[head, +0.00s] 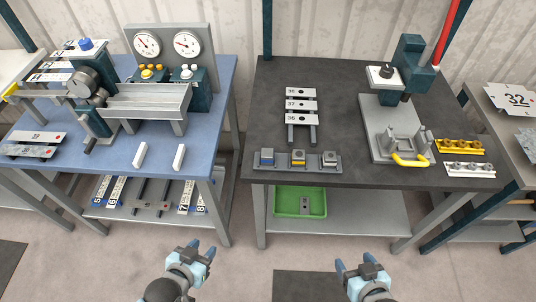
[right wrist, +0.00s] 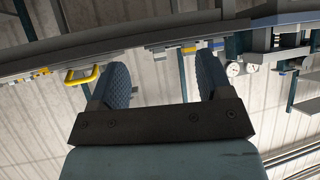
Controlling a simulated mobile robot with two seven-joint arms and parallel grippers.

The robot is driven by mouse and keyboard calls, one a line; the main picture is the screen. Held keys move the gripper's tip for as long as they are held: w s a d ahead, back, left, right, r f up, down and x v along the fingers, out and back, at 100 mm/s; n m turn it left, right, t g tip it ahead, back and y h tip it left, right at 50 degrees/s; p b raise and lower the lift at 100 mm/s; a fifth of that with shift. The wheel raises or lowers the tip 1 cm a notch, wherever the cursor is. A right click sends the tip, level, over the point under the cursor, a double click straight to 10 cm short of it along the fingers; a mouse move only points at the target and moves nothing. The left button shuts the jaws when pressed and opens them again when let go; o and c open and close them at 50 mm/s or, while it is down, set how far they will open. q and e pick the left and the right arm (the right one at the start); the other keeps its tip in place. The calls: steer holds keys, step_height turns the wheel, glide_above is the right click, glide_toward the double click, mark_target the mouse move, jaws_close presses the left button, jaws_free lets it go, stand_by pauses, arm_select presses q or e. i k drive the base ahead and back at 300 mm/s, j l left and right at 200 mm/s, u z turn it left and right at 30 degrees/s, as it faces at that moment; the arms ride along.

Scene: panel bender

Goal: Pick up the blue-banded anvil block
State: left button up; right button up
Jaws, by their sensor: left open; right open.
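The blue-banded anvil block (head: 267,157) is a small grey block with a blue band. It sits at the left end of a dark grey rack (head: 313,166) near the front of the dark workbench. In the right wrist view it shows small and far off, its blue band (right wrist: 217,46) beyond the fingers. My left gripper (head: 197,251) is open and empty in front of the benches, apart from the block. My right gripper (head: 356,262) is open and empty before the dark bench, right of the rack; its fingers (right wrist: 164,75) frame nothing close.
A yellow-banded block (head: 298,158) and a grey block (head: 330,158) share the rack. Numbered plates (head: 300,105) stand behind. A press with a yellow handle (head: 410,160) is at right. A green bin (head: 300,202) is on the lower shelf. The blue bench (head: 215,105) is left.

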mark_target(267, 153)
steer(key=u, duration=1.7)
steer(key=k+l+u, duration=0.6)
steer(key=k+l, duration=0.4)
steer(key=l, duration=0.25)
